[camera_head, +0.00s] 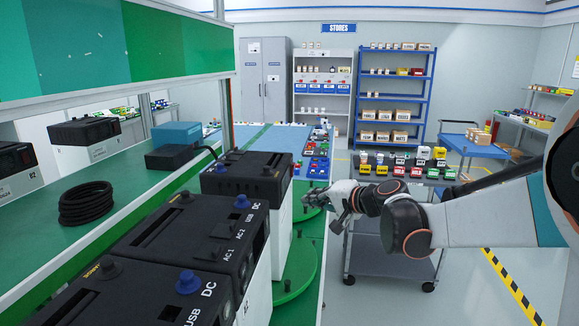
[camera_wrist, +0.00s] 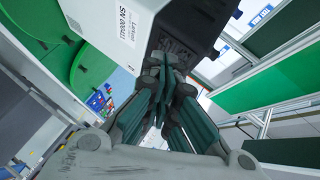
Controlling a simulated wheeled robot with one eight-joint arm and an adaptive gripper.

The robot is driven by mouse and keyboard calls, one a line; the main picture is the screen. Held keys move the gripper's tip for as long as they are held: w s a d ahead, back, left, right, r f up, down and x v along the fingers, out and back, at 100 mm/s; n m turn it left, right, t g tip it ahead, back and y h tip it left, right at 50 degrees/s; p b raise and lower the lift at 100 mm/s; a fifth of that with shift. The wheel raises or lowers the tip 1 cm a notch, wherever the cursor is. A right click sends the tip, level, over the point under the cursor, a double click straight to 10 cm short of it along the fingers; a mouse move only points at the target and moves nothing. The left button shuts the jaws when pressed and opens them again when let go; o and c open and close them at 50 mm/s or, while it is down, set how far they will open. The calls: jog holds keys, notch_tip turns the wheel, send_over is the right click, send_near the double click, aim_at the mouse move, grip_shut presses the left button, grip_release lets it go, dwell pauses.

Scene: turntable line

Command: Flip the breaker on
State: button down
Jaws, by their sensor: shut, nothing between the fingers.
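My gripper (camera_head: 318,197) is at the right side of the farthest black-topped power unit (camera_head: 246,177) in the head view. In the wrist view my gripper (camera_wrist: 168,72) has its fingers together and empty, right by the black end of a white-bodied unit (camera_wrist: 112,30) with a serial label. I cannot tell whether the fingertips touch it. No breaker switch can be made out; the face in front of the fingers is dark and partly hidden by them.
Nearer units (camera_head: 190,235) with blue knobs stand in a row along the green bench (camera_head: 130,180). A coiled black cable (camera_head: 86,203) lies on the bench. A grey cart (camera_head: 390,252) with coloured parts stands to the right.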

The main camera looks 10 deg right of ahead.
jog(key=w+d+f+m+t+p, duration=0.2)
jog(key=w+d+m+t, duration=0.3)
jog(key=w+d, duration=0.6)
jog(key=w+p, duration=0.1)
jog(key=w, duration=0.1)
jog(key=shift+w+m+y, duration=0.3)
jog(key=shift+m+y, duration=0.1)
jog(key=shift+f, duration=0.1)
jog(key=s+a+b+x, duration=0.1)
jog(key=b+x, duration=0.3)
jog(key=x, duration=0.8)
jog(key=shift+w+a, duration=0.2)
jog(key=shift+a, duration=0.75)
